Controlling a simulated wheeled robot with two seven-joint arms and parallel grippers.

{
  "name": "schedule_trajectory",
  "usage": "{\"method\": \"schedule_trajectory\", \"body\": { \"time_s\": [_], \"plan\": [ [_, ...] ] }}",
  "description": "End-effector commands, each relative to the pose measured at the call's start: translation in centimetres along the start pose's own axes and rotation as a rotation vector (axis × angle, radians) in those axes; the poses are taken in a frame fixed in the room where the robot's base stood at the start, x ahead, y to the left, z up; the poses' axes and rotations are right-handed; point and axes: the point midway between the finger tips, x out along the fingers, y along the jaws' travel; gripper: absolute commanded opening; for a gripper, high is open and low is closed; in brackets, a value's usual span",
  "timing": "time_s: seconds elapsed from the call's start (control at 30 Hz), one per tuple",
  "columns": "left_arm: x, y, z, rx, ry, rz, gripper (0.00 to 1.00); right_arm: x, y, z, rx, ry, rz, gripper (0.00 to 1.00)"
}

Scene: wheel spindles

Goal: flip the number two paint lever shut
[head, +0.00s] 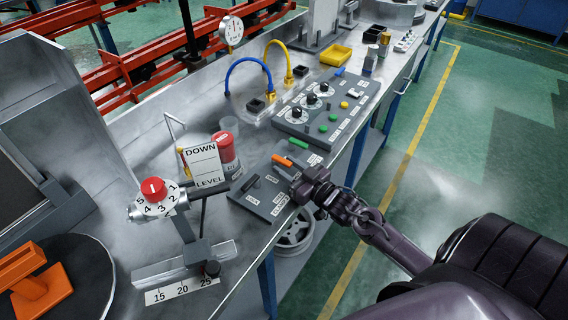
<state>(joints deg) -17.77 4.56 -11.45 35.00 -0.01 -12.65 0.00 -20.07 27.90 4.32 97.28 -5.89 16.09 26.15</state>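A dark grey lever panel (241,199) lies on the metal bench near its front edge, with small white labels too small to read surely. An orange lever (282,160) lies along its far part, and a dark lever (251,183) is at its near left part. I cannot read which lever is number two. My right gripper (297,183) comes in from the right and is at the panel's right edge, close to the orange lever. Its fingers are small and dark, so I cannot tell their opening or whether they touch a lever. My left gripper is not in view.
A control box (325,112) with dials and green buttons stands beyond the panel. A red can (225,152) and a white "DOWN LEVEL" sign (204,166) stand to its left. A numbered red-knob dial (153,190) is at the near left. Green floor is open at right.

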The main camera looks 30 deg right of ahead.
Motion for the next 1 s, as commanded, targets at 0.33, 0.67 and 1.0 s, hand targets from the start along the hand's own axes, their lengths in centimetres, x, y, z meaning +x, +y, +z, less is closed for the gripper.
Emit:
{"method": "schedule_trajectory", "body": {
  "time_s": [0.33, 0.67, 1.0],
  "plan": [
    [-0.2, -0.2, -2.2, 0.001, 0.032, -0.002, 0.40, 1.4, -0.1, 0.0, 0.001, -0.001, -0.001, 0.38],
    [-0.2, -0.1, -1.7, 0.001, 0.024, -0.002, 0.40, 1.4, -0.1, 0.0, 0.001, -0.001, -0.001, 0.11],
    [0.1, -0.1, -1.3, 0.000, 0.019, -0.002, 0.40, 1.5, 0.5, 0.0, -0.007, 0.000, -0.083, 0.00]
  ]
}}
